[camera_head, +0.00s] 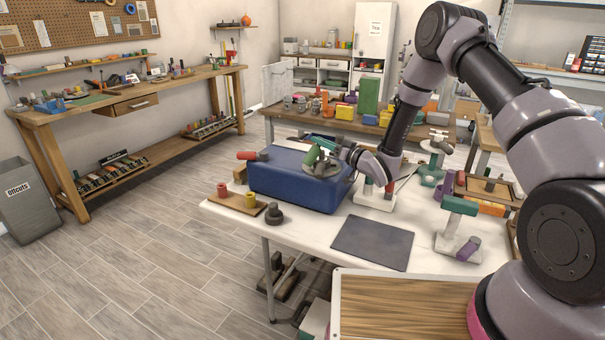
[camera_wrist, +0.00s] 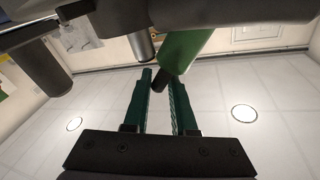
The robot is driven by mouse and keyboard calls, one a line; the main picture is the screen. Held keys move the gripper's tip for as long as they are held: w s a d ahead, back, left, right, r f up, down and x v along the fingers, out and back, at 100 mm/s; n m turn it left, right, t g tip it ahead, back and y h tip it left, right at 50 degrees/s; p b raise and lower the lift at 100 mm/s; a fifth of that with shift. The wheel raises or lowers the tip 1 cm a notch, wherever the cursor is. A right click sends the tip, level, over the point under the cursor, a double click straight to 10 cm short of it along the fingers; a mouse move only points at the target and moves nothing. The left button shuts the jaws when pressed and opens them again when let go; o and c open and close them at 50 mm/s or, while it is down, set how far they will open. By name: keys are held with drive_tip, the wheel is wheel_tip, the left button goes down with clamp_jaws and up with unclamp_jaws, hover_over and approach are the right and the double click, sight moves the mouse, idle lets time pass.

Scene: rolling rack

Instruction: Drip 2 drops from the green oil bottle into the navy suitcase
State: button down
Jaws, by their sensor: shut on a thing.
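The navy suitcase (camera_head: 290,190) stands on the white-topped table, below my gripper. My gripper (camera_head: 325,145) is over the suitcase's top, toward its right end, and is shut on the green oil bottle (camera_head: 311,156). In the wrist view the green fingers (camera_wrist: 160,100) point up toward the ceiling. The green bottle (camera_wrist: 187,48) shows beyond the fingertips there, tilted, with a dark tip pointing down and left. A grey-green round part (camera_head: 324,169) shows just under the gripper; I cannot tell what it belongs to. No drop is visible.
A dark flat mat (camera_head: 372,242) lies to the right. A green-topped stand (camera_head: 459,222) is farther right. A crowded workbench stands behind.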

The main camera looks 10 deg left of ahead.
drive_tip(key=shift+r, duration=3.5)
drive_tip(key=n+h, duration=0.1)
drive_tip(key=n, duration=0.1)
drive_tip(key=shift+r+n+g, duration=0.1)
drive_tip(key=shift+n+g, duration=0.2)
drive_tip(key=shift+g, duration=0.1)
drive_tip(key=shift+n+h, duration=0.4)
drive_tip(key=shift+n, duration=0.3)
drive_tip(key=s+d+r, duration=0.2)
drive_tip(key=s+d, duration=0.1)
drive_tip(key=s, duration=0.6)
drive_tip(key=shift+s+r, duration=0.25)
drive_tip(key=shift+r, duration=0.1)
